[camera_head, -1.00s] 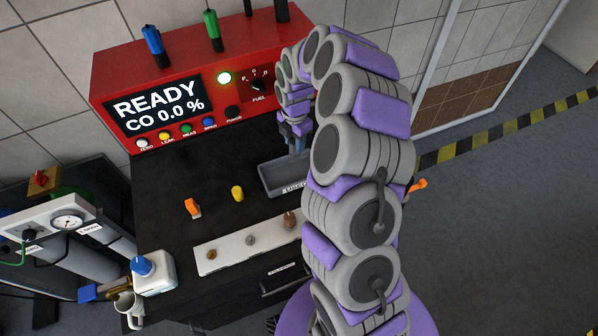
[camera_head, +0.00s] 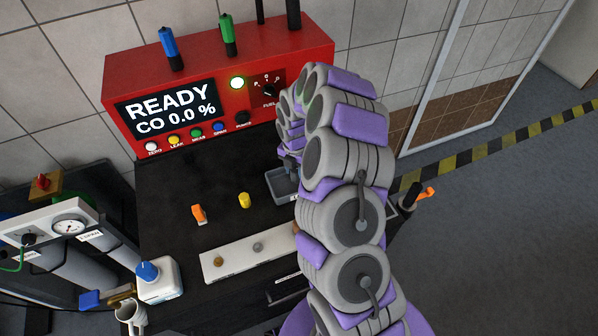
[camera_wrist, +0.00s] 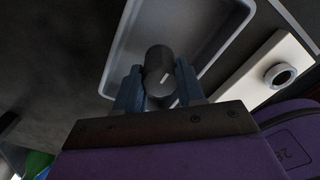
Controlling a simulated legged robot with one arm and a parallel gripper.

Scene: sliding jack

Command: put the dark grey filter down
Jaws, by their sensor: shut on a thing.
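The dark grey filter (camera_wrist: 159,62), a short cylinder with a light mark on its end, is between the two blue fingers of my gripper (camera_wrist: 157,84) in the wrist view. My gripper is shut on it. The filter appears over the grey tray (camera_wrist: 120,48); I cannot tell whether it touches the tray floor. In the head view the tray (camera_head: 279,187) shows at the right of the black bench top, partly covered by my arm. The filter is hidden there.
An orange (camera_head: 198,213) and a yellow piece (camera_head: 244,200) stand on the bench left of the tray. A white strip with round fittings (camera_head: 238,257) lies in front. The red analyser (camera_head: 218,80) reading READY stands behind.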

